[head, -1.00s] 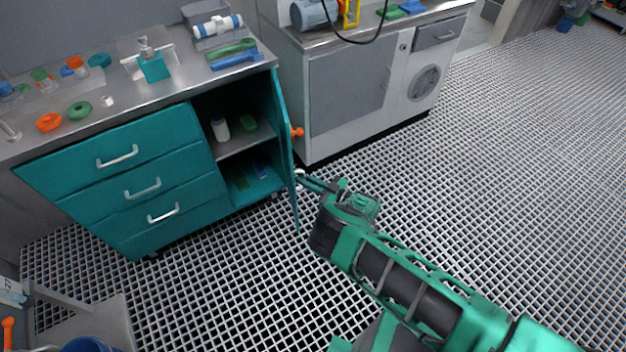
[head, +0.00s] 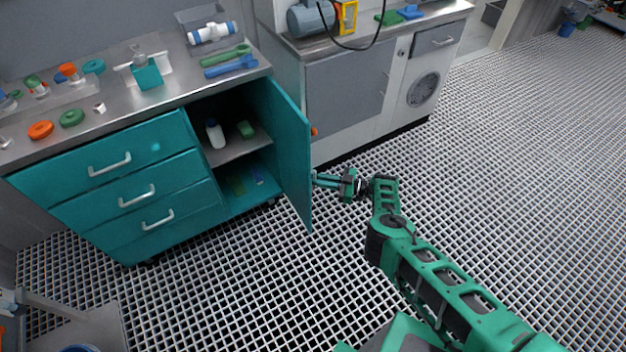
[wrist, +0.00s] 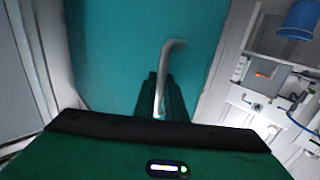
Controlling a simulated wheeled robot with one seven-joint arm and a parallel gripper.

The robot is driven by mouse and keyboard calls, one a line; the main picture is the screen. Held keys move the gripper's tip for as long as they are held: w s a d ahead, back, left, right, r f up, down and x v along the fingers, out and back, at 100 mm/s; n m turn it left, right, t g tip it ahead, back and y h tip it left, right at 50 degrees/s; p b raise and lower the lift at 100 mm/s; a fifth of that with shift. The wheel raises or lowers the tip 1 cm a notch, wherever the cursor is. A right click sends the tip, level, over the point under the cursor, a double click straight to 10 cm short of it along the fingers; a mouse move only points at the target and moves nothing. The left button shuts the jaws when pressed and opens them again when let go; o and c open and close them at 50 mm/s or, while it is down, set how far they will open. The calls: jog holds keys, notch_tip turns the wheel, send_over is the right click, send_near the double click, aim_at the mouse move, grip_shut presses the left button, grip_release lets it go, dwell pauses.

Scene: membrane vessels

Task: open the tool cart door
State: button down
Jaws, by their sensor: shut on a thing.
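The teal tool cart (head: 122,193) stands at the left with its door (head: 287,150) swung well open on the right side. Its shelves show inside. In the wrist view the teal door (wrist: 120,50) fills the middle, with a metal bar handle (wrist: 170,52) standing out from it. My gripper (head: 318,180) is at the outer face of the door, near its free edge. It is shut on the door handle; its fingers (wrist: 162,100) show around the handle's lower part. In the head view the handle is hidden behind the door edge and the gripper.
A white bottle (head: 215,133) and a green block (head: 245,129) sit on the cart's upper shelf. A grey-white cabinet (head: 347,100) stands to the right of the door, with an orange knob (head: 313,131) near the gap. The grating floor (head: 510,190) is clear to the right.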

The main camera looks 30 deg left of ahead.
jog(key=shift+w+a+r+n+g, duration=0.15)
jog(key=shift+w+r+n+g, duration=0.25)
jog(key=shift+w, duration=0.15)
jog(key=shift+w+f, duration=0.1)
jog(key=c, duration=1.8)
grip_release()
jog(key=shift+f+h, duration=0.1)
jog(key=shift+h, duration=0.2)
